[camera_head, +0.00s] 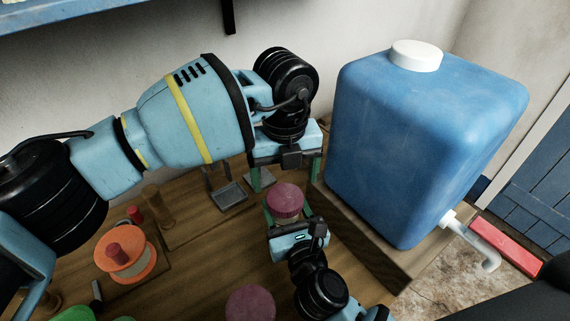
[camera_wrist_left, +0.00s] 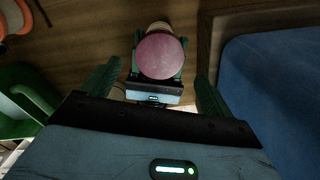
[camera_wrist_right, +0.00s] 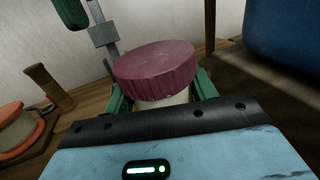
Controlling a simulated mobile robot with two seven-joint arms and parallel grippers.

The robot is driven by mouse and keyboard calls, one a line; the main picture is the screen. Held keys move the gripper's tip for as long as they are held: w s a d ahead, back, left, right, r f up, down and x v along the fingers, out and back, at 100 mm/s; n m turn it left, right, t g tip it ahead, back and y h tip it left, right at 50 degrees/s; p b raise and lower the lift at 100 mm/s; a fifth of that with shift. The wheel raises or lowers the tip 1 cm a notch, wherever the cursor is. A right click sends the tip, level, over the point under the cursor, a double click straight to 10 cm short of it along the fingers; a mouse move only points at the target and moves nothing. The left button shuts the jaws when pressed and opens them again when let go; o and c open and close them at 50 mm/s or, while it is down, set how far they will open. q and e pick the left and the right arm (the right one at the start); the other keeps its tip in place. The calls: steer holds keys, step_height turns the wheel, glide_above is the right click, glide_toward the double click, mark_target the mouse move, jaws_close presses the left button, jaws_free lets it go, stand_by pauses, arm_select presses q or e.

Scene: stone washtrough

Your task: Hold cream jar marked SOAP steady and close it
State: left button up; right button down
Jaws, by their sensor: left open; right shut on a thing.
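A cream jar (camera_wrist_right: 165,100) stands between the fingers of my right gripper (camera_head: 287,222), which is shut on its body. A ridged purple-pink lid (camera_wrist_right: 155,66) sits on top of the jar and looks slightly tilted in the right wrist view; whether it is screwed down I cannot tell. The lid also shows in the head view (camera_head: 285,200) and the left wrist view (camera_wrist_left: 160,56). My left gripper (camera_head: 286,178) is open above the lid, its fingers apart on either side and not touching it. No SOAP marking is visible.
A large blue water container (camera_head: 425,130) with a white cap and tap stands close on the right. Another purple-pink round top (camera_head: 250,303) is at the front. An orange spool (camera_head: 125,255), wooden pegs and a grey metal bracket (camera_head: 229,194) are on the left.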

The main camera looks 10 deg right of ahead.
mark_target(285, 197)
arm_select(q)
steer(key=shift+f, duration=2.8)
steer(key=c, duration=1)
steer(key=m, duration=0.6)
steer(key=shift+m, duration=0.4)
steer(key=shift+c, duration=0.2)
steer(key=m, duration=0.6)
steer(key=o, duration=1.1)
steer(key=shift+r, duration=0.1)
